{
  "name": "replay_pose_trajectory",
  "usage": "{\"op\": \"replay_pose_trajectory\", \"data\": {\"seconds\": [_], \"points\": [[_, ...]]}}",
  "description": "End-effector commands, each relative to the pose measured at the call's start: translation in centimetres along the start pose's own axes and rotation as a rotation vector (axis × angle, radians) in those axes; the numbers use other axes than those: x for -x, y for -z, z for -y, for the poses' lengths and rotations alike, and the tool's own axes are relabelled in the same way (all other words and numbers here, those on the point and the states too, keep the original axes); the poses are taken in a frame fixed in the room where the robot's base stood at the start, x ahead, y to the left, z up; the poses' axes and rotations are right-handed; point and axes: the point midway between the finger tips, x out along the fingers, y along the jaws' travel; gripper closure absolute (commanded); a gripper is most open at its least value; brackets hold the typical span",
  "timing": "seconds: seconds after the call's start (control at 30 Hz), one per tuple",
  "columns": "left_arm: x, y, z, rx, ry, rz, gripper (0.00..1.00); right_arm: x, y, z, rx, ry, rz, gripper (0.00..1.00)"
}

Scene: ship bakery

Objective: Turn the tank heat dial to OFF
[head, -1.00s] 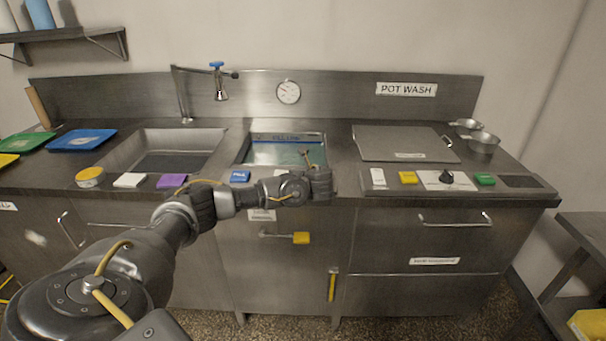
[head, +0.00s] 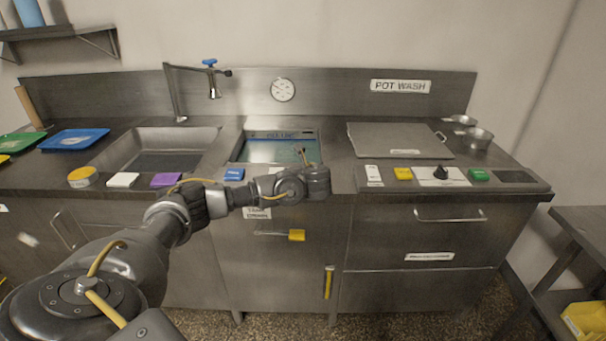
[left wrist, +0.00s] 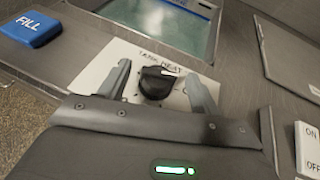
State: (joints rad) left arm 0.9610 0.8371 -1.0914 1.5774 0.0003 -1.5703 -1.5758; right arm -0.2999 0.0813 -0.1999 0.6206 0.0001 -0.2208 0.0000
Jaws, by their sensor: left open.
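The tank heat dial (left wrist: 155,83) is a black knob on a white plate (left wrist: 98,68) marked "TANK HEAT" in the left wrist view. My left gripper (left wrist: 158,70) is open, with one finger on each side of the dial. I see gaps beside the knob, and no clear contact. Which setting the knob points at cannot be read. In the head view my left gripper (head: 304,158) is at the front edge of the filled tank (head: 275,148), and the hand hides the dial. My right gripper is not in view.
A blue FILL button (left wrist: 31,28) lies left of the plate; an ON/OFF switch (left wrist: 308,150) is to the right. Another black knob (head: 440,173) sits on the right-hand panel between yellow (head: 403,173) and green (head: 478,175) buttons. A faucet (head: 212,80) stands behind the sink.

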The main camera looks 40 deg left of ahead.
Motion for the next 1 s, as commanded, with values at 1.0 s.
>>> {"op": "replay_pose_trajectory", "data": {"seconds": [1.0], "points": [[8.4, 0.0, 0.0, 0.002, -0.001, 0.0, 0.36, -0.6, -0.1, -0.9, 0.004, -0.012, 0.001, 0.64]]}}
